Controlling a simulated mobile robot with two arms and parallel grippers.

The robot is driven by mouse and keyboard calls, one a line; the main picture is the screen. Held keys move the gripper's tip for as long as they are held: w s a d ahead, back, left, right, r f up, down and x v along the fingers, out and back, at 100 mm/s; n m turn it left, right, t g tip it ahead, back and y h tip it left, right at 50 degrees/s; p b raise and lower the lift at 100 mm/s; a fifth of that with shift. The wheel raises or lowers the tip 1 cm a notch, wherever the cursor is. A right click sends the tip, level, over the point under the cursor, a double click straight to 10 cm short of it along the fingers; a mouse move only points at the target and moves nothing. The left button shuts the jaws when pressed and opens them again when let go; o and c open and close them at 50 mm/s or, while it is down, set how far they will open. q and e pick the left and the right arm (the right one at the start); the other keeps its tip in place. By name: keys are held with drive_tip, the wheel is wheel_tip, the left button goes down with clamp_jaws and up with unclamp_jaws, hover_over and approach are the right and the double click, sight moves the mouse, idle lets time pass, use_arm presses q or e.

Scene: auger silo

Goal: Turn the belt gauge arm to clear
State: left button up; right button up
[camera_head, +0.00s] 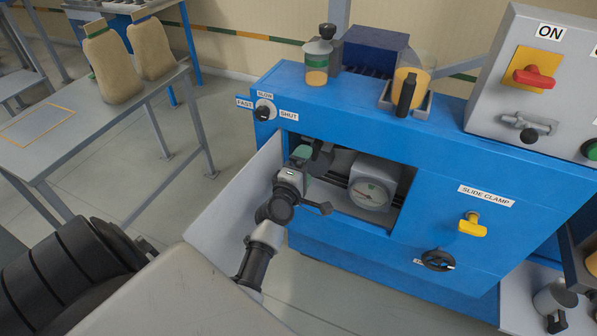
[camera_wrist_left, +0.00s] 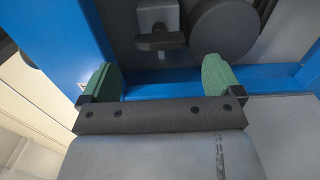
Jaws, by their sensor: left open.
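My left gripper (camera_head: 302,158) reaches into the open compartment of the blue machine (camera_head: 330,100). In the left wrist view its green-padded fingers (camera_wrist_left: 165,78) are apart with nothing between them. A white round dial gauge (camera_head: 372,194) sits inside the compartment, to the right of the gripper. In the left wrist view a short dark lever (camera_wrist_left: 160,42) on a grey block lies just beyond the fingertips, apart from them. A dark round drum (camera_wrist_left: 225,30) is beside it. I cannot tell for sure whether this lever is the belt gauge arm. My right gripper is not in view.
The open grey door (camera_head: 235,195) stands left of the compartment, close to my left arm. A SLOW/FAST/SHUT knob (camera_head: 265,110), a yellow slide clamp handle (camera_head: 472,226) and a black knob (camera_head: 438,260) are on the front. A table with sacks (camera_head: 112,68) stands left.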

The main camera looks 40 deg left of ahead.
use_arm(q)
drive_tip(key=shift+v, duration=2)
